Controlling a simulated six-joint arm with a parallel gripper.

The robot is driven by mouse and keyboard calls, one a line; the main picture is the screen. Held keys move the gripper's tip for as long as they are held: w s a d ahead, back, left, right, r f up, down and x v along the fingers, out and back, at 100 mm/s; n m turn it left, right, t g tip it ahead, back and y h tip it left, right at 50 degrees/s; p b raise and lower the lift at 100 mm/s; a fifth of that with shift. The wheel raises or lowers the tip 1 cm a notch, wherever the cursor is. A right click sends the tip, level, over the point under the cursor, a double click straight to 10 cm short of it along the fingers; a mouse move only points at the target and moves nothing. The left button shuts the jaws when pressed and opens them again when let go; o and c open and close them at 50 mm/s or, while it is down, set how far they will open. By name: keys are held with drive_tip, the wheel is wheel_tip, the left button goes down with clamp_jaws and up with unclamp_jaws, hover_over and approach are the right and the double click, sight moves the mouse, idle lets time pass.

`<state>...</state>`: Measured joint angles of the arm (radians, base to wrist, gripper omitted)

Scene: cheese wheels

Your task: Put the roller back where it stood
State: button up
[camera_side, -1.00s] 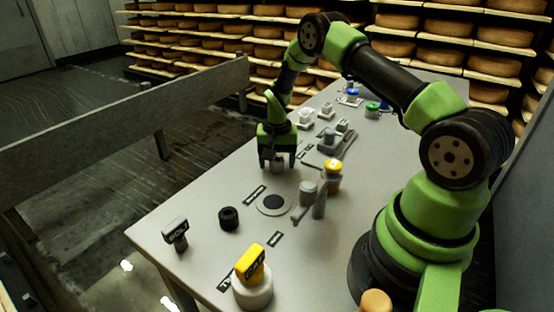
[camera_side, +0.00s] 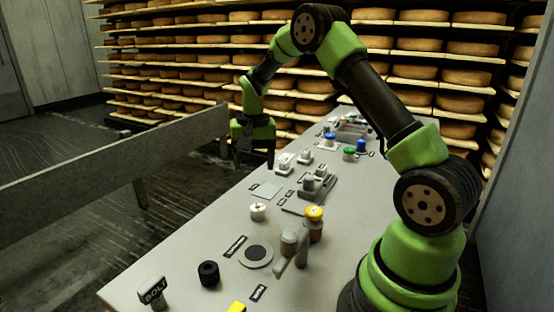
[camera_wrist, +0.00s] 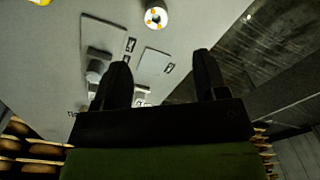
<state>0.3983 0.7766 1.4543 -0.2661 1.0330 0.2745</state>
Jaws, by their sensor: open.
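A small white cylinder (camera_side: 258,211) with an orange-marked top stands upright on the grey table; it is probably the roller, though nothing labels it. It also shows at the top of the wrist view (camera_wrist: 155,17). My gripper (camera_side: 254,160) is raised above the table's left edge, behind the cylinder and apart from it. In the wrist view its two fingers (camera_wrist: 160,58) are spread with nothing between them. A flat grey square plate (camera_side: 266,190) lies bare behind the cylinder, and also shows in the wrist view (camera_wrist: 153,62).
A grey fixture (camera_side: 318,187) and a yellow-capped post (camera_side: 315,222) stand right of the cylinder. A black ring (camera_side: 209,273), a dark round disc (camera_side: 258,254) and a BOLT sign (camera_side: 152,292) are nearer. A long rail (camera_side: 110,165) runs left of the table.

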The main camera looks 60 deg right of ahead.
drive_tip(key=s+a+r+n+t, duration=0.2)
drive_tip(key=s+a+r, duration=0.1)
drive_tip(key=a+r, duration=0.55)
drive_tip(key=s+a+r+n+t+y, duration=0.1)
drive_tip(key=s+a+r, duration=0.3)
drive_tip(key=s, duration=0.4)
drive_tip(key=s+a+r+n+t+y, duration=0.1)
drive_tip(key=s+a+r+n+t, duration=0.2)
drive_tip(key=s, duration=0.6)
drive_tip(key=shift+s+a+r+n+t, duration=0.25)
drive_tip(key=shift+a+r+n+t, duration=0.2)
drive_tip(key=shift+a, duration=0.45)
